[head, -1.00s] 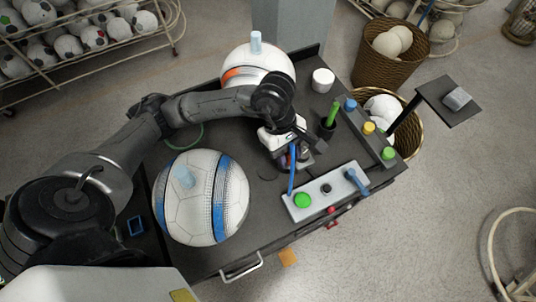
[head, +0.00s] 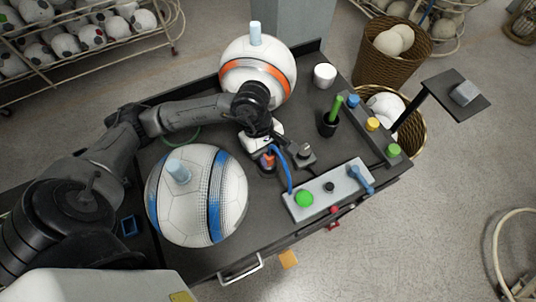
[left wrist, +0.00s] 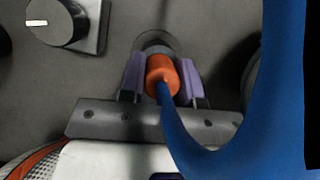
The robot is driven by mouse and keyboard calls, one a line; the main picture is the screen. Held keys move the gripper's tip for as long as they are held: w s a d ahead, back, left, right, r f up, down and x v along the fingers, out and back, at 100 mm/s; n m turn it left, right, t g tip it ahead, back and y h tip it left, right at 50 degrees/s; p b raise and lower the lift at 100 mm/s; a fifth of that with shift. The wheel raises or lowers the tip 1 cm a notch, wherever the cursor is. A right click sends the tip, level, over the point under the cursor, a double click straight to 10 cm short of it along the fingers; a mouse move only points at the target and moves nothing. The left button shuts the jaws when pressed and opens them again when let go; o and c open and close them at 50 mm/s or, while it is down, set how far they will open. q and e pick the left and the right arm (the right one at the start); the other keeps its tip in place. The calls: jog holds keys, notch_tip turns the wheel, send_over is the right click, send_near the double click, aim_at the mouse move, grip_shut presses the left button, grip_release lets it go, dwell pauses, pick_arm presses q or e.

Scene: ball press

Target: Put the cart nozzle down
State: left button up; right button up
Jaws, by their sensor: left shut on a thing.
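The cart nozzle is an orange piece (left wrist: 162,77) on a blue hose (left wrist: 185,130), between the purple fingertips of my left gripper (left wrist: 160,78) in the left wrist view. My left gripper (head: 267,157) is shut on it, low over the dark cart top (head: 258,205). The nozzle's orange part (head: 268,161) shows small in the head view. A dark round shape lies just beyond the nozzle in the wrist view; whether the nozzle touches it I cannot tell. The hose (head: 287,170) runs to the grey button panel (head: 325,189). My right gripper is not in view.
A blue-striped ball (head: 196,205) is at the front left, an orange-striped ball (head: 258,62) at the back. A small knob box (head: 305,154) sits right of the gripper. A black cup (head: 328,125) and white cup (head: 324,76) stand beyond. Bare cart top lies between panel and blue-striped ball.

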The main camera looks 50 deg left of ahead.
pick_arm(q)
jog(key=o, duration=1)
jog(key=shift+c, duration=0.2)
jog(key=shift+r, duration=0.2)
jog(key=v, duration=1.1)
jog(key=shift+a+r, duration=0.2)
jog(key=shift+r, duration=0.2)
